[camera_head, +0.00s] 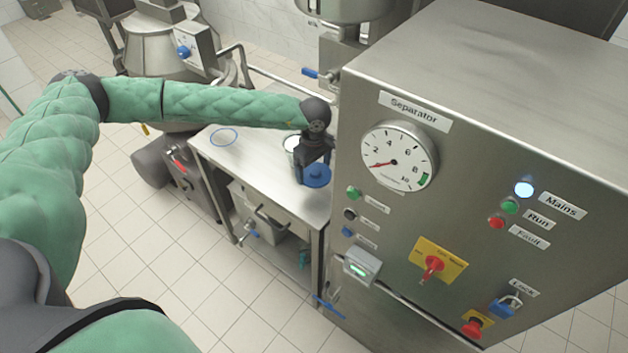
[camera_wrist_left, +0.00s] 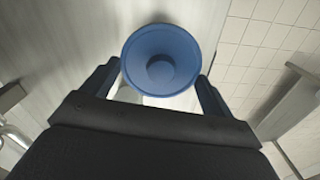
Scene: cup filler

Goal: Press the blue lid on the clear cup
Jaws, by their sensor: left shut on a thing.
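The clear cup (camera_head: 291,143) shows only in part, just behind and left of the gripper in the head view; the gripper hides the rest. A pale patch below the lid in the wrist view is too hidden to name. My right gripper is out of view.
The metal table (camera_head: 215,155) is mostly bare, with a blue ring (camera_head: 223,137) at its left. The tall separator cabinet (camera_head: 470,130) stands close at the right of my left gripper. A steel vessel (camera_head: 160,50) stands behind.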

